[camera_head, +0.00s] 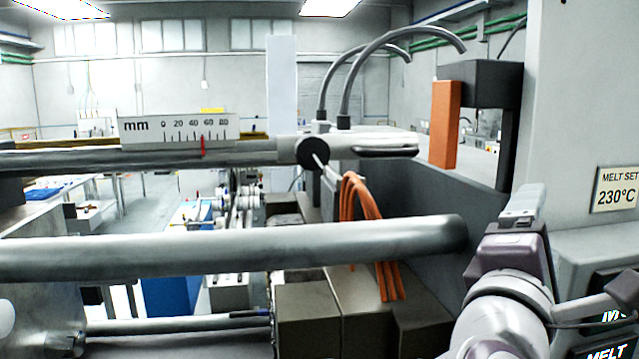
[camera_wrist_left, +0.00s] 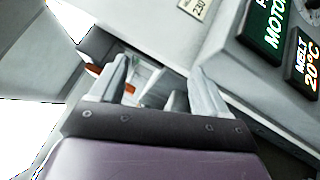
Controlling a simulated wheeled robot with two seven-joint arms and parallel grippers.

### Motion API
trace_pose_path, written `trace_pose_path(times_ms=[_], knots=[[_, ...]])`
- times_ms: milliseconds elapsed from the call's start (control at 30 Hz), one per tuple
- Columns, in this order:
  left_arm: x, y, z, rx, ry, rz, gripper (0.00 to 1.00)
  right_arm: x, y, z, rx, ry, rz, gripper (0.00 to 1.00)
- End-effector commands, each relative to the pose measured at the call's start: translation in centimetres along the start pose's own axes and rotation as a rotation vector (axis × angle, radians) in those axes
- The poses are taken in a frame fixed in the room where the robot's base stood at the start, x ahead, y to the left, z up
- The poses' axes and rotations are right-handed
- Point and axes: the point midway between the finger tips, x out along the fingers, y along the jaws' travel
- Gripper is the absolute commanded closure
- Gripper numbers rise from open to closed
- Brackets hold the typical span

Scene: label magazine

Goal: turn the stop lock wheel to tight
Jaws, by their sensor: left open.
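A black round wheel (camera_head: 309,152) with a pale pin or handle sits on the upper grey rod in the head view. It looks like the stop lock wheel; no tight marking can be read on it. My left gripper (camera_head: 523,203) is at the lower right of the head view, pointing up, well right of the wheel and apart from it. In the left wrist view its two grey fingers (camera_wrist_left: 160,78) are spread with nothing held between them. The wheel cannot be made out in that view. My right gripper is not in view.
A millimetre scale (camera_head: 180,130) has a red pointer (camera_head: 202,146) near 50. A thick lower bar (camera_head: 230,248) crosses below the wheel. Orange cables (camera_head: 362,212) hang right of it. An orange block (camera_head: 445,125) and a 230°C plate (camera_head: 617,190) stand near my gripper.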

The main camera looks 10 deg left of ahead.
Motion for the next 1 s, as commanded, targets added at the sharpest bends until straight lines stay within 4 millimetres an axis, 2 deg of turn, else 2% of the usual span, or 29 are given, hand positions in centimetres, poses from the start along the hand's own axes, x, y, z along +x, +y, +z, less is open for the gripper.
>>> trace_pose_path(times_ms=[33,67,100,133,200,267,367,467,800,1000], knots=[[-1.0,7.2,0.2,-0.413,0.094,0.179,0.24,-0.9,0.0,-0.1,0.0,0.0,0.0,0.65],[-2.1,10.0,-1.3,-0.666,0.168,0.28,0.24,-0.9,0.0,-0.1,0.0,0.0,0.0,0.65],[-3.6,12.2,-3.9,-0.965,0.267,0.413,0.24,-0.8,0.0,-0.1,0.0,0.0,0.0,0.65],[-4.9,13.1,-6.1,-1.153,0.338,0.513,0.24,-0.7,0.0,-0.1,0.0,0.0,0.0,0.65],[-7.6,13.5,-9.7,-1.464,0.464,0.715,0.24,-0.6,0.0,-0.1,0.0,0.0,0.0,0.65],[-9.1,12.9,-11.3,-1.608,0.523,0.839,0.24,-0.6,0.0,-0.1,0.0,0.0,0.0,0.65],[-10.2,12.8,-12.3,-1.708,0.527,0.953,0.24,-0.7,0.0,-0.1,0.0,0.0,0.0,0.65],[-9.6,13.2,-13.0,-1.735,0.512,0.972,0.24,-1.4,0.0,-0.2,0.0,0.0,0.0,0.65],[-4.7,14.5,-19.5,-1.727,0.515,0.971,0.24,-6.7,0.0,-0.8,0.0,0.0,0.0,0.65],[-3.0,14.4,-21.9,-1.729,0.512,0.968,0.24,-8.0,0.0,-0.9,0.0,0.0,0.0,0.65]])
